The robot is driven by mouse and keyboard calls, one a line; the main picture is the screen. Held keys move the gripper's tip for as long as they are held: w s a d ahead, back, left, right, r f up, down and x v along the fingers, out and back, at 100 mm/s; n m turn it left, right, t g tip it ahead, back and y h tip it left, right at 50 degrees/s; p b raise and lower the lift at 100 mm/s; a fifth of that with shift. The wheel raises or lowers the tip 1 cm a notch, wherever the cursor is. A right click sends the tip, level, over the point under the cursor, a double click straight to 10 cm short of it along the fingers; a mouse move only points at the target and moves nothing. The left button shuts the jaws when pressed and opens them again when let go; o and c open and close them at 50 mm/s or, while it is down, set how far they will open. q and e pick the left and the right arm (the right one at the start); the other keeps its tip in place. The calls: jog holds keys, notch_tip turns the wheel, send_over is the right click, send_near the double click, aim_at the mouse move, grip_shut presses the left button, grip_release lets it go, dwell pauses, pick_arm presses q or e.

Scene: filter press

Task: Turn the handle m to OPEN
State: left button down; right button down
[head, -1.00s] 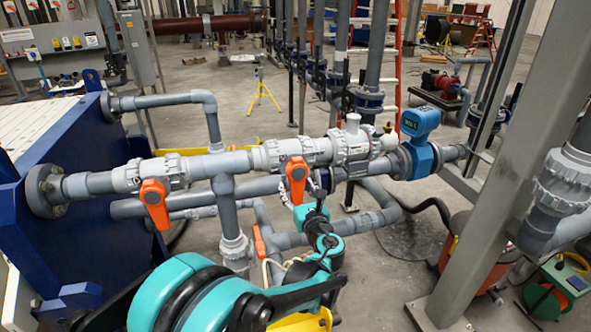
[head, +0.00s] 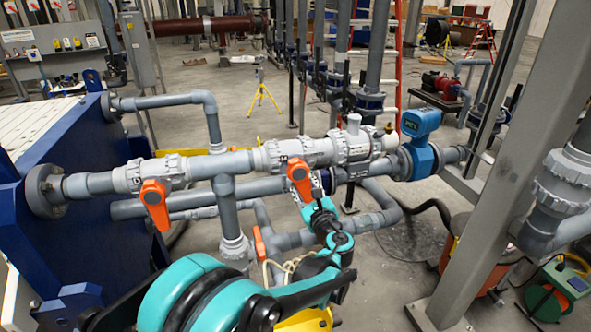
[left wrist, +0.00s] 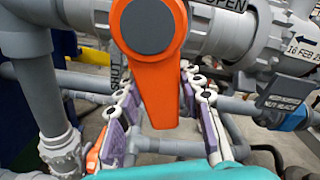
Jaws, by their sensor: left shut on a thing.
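The orange handle (head: 301,174) hangs from the middle valve on the upper grey pipe, its lower end leaning right. In the left wrist view the same orange handle (left wrist: 150,60) points down between my fingers. An OPEN label (left wrist: 225,5) shows at its upper right and a partly hidden, vertical label at its left. My left gripper (head: 314,200) is shut on the handle's lower part, with a purple-padded finger on each side. It also shows in the left wrist view (left wrist: 160,95). My right gripper is out of view.
Another orange handle (head: 154,203) hangs on the left valve. A smaller orange handle (head: 259,242) sits on a lower pipe. A blue meter (head: 421,145) stands at the right of the line. A grey steel post (head: 495,185) rises at right; the blue press frame (head: 85,225) is at left.

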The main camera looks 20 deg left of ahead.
aim_at(314, 159)
pick_arm(q)
jog(key=n, duration=0.1)
jog(key=w+d+r+n, duration=0.1)
jog(key=n, duration=0.1)
jog(key=shift+d, duration=0.2)
jog(key=n, duration=0.1)
jog(key=d+r+n+p, duration=0.1)
jog(key=n, duration=0.1)
jog(key=shift+w+d+r+n, duration=0.1)
jog(key=shift+w+r+n, duration=0.2)
jog(key=shift+w, duration=0.1)
jog(key=n, duration=0.1)
jog(key=r+n, duration=0.1)
jog(key=n+p, duration=0.1)
jog(key=shift+w+d+r+n, duration=0.25)
jog(key=shift+d+r+n, duration=0.05)
jog(key=shift+r, duration=0.05)
jog(key=n, duration=0.1)
jog(key=r+n, duration=0.1)
jog(key=shift+r+n+p, duration=0.25)
jog(key=shift+n+p, duration=0.15)
jog(key=shift+r+n, duration=0.2)
jog(key=shift+n, duration=0.4)
jog(key=c, duration=1)
grip_release()
jog(key=shift+o, duration=0.2)
